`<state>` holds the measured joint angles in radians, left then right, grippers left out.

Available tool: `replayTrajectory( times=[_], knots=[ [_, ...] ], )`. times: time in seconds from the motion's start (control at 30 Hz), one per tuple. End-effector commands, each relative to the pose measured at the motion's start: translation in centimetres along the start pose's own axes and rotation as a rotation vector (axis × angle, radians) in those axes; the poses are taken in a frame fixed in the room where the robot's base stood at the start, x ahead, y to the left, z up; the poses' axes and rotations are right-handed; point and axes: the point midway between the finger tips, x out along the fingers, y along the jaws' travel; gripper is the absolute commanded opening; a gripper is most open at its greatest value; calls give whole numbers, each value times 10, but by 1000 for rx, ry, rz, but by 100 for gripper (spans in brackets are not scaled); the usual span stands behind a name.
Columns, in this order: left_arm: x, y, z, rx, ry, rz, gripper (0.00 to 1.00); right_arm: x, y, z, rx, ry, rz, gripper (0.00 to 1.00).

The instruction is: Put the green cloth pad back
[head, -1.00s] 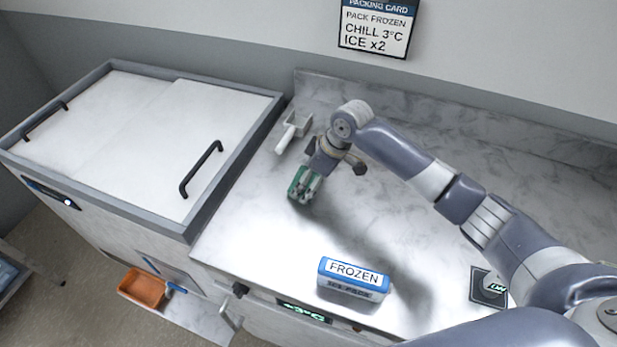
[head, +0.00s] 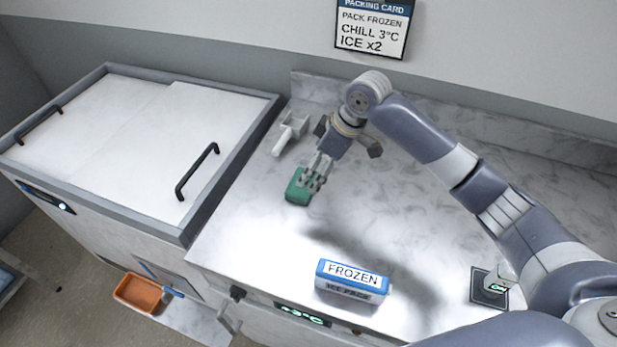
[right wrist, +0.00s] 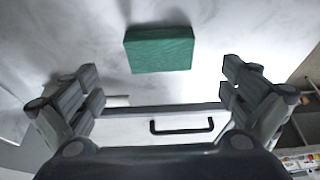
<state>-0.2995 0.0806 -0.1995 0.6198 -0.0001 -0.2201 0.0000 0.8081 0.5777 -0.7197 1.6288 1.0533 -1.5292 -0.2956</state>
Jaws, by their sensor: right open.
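The green cloth pad (head: 297,188) lies flat on the marble counter, near the edge beside the white chest. My right gripper (head: 313,178) is just above and to the right of it in the head view, fingers pointing down. In the right wrist view the pad (right wrist: 159,49) shows beyond the fingertips, and the open fingers of my right gripper (right wrist: 162,88) are wide apart with nothing between them. The pad looks free of the fingers. My left gripper is not in view.
A white scoop (head: 290,133) lies behind the pad. A blue and white FROZEN ice pack (head: 352,281) stands near the counter's front edge. A dark square pad (head: 487,286) is at the right. The chest (head: 130,130) has black handles. The counter's middle is clear.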

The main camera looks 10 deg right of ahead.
Motion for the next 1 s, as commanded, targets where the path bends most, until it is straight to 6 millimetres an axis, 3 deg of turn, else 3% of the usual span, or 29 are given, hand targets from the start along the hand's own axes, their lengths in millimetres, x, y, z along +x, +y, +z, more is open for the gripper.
replayTrajectory(
  times=[0.1,0.3,0.87,1.0],
  knots=[
    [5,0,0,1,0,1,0,-23,1,0,-1,1,3,100],
    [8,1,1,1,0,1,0,-46,0,0,0,1,1,100],
    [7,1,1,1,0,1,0,-50,0,0,0,0,-1,100],
    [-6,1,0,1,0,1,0,-63,0,-6,0,1,0,100]
  ],
)
